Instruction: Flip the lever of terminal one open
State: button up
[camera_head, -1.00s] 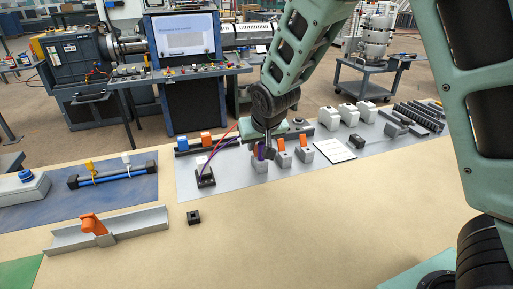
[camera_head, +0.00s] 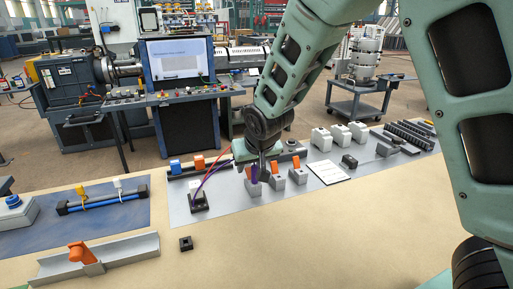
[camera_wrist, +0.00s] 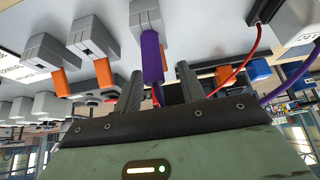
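Three grey terminal blocks stand in a row on the grey mat. The end block (camera_head: 254,188), at the row's left in the head view, bears a purple upright piece (camera_wrist: 152,58); I cannot tell whether it is a lever or a sleeve. The middle block (camera_head: 279,184) and the right block (camera_head: 298,177) have raised orange levers, seen in the wrist view as the middle lever (camera_wrist: 104,73) and the far lever (camera_wrist: 61,83). My gripper (camera_wrist: 160,76) is open at the purple piece, whose end lies between the fingers, nearer one. Contact is unclear.
A black socket block (camera_head: 198,201) with red and purple wires stands left of the terminals. Behind is a rail with a blue connector (camera_head: 176,167) and an orange connector (camera_head: 198,162). White blocks (camera_head: 339,135) and a white card (camera_head: 328,172) lie right.

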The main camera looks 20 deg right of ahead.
jog(key=p+v, duration=0.4)
jog(key=v, duration=1.2)
jog(key=shift+s+r, duration=0.2)
jog(key=shift+s, duration=0.05)
